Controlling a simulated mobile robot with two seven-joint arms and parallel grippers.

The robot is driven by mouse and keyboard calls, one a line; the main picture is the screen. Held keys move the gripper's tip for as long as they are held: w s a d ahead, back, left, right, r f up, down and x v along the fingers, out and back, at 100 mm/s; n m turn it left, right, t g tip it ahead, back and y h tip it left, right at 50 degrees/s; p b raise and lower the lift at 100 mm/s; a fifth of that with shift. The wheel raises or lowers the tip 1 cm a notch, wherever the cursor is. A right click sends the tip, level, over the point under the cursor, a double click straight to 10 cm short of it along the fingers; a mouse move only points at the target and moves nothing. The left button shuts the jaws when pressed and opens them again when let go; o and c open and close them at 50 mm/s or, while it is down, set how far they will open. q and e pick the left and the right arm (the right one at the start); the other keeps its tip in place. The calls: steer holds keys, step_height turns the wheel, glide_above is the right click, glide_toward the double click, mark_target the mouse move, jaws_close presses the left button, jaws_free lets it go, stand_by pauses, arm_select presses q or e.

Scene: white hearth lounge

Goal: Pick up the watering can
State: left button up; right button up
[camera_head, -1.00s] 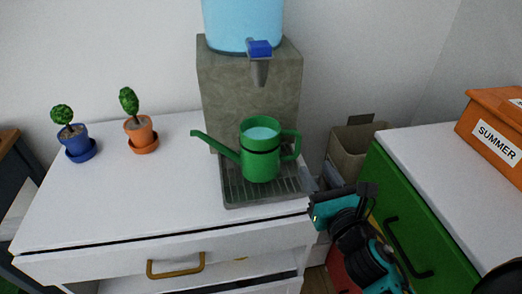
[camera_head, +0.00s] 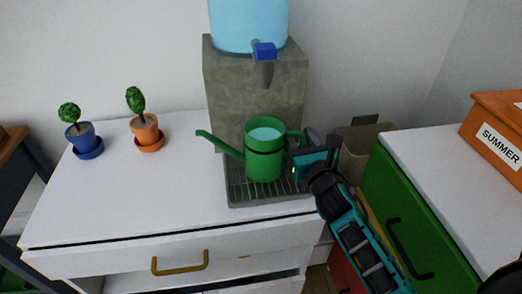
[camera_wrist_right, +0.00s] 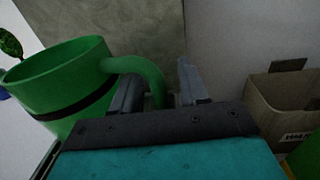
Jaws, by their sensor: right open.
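The green watering can (camera_head: 264,160) stands upright on the grey drip tray (camera_head: 236,196) under the dispenser's tap. Its spout points left and its handle points right. It holds something light blue, like water. My right gripper (camera_head: 303,148) is at the can's handle, partly hiding it in the head view. In the right wrist view the jaws (camera_wrist_right: 158,88) are open, with the green handle (camera_wrist_right: 146,72) showing between the fingers, nearer the left one. I cannot tell whether a finger touches it. My left gripper is not in view.
The stone dispenser (camera_head: 225,90) with a blue tap (camera_head: 264,50) rises behind the can. Two potted plants, blue (camera_head: 84,138) and orange (camera_head: 147,132), stand left on the white cabinet (camera_head: 110,200). A cardboard box (camera_head: 358,146) and green drawer unit (camera_head: 400,205) are right.

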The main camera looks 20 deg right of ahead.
steer(key=shift+w, duration=0.2)
steer(key=shift+c, duration=0.4)
jaws_close()
stand_by(0.8)
steer(key=shift+r, duration=0.15)
